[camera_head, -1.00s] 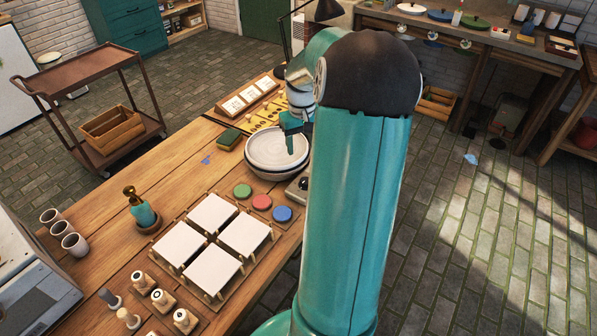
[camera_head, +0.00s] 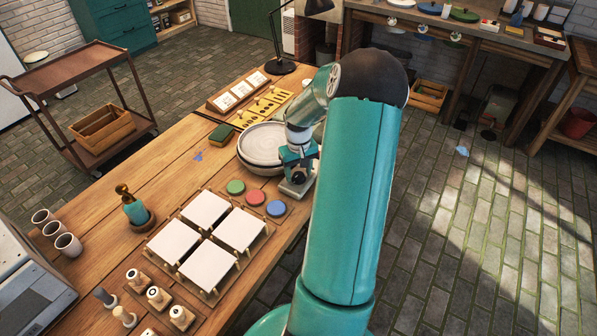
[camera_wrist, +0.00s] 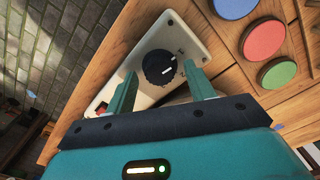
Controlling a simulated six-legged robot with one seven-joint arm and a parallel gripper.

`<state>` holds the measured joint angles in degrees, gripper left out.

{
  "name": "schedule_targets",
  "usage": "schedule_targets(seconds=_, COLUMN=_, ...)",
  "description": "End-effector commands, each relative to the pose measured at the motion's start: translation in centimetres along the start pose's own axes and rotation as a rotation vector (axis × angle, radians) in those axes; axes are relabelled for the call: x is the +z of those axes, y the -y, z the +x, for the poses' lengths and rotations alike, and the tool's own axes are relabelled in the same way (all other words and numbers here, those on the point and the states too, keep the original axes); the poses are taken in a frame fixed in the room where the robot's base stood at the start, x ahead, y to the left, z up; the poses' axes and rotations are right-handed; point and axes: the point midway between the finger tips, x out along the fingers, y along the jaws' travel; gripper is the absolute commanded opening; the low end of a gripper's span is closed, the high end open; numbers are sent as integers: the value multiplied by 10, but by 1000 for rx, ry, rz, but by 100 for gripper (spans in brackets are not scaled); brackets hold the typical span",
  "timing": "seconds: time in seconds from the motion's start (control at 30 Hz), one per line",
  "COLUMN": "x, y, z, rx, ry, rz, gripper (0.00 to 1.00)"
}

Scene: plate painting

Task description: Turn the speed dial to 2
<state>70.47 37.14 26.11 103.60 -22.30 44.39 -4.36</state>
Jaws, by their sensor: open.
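The speed dial (camera_wrist: 159,66) is a round black knob with a white pointer line, set on a pale control box (camera_wrist: 184,36). The pointer aims toward the markings at the right in the wrist view; the numbers are too small to read. My gripper (camera_wrist: 157,80) is open, with one teal finger on each side of the dial's near edge. I cannot tell whether the fingers touch the knob. In the head view my gripper (camera_head: 298,178) is over the box (camera_head: 292,191), which sits at the table's right edge beside the plate wheel (camera_head: 264,144).
Green (camera_head: 235,187), red (camera_head: 255,197) and blue (camera_head: 276,208) discs lie close to the box. Several white tiles (camera_head: 206,210) stand on a rack nearby. A red part (camera_wrist: 102,107) shows at the box's other end. Open floor lies right of the table.

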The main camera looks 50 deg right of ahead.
Motion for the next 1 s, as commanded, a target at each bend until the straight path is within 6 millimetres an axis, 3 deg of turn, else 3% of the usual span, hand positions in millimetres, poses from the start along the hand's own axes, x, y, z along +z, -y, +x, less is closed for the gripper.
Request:
schedule_targets(seconds=0.3, x=0, y=0, z=4, rx=0, ry=0, rz=0, gripper=54)
schedule_targets(seconds=0.53, x=0, y=0, z=4, rx=0, ry=0, rz=0, gripper=11)
schedule_targets(seconds=0.57, x=0, y=0, z=4, rx=0, ry=0, rz=0, gripper=9)
schedule_targets(seconds=1.0, x=-1, y=1, z=3, rx=2, ry=-1, rz=80, gripper=9)
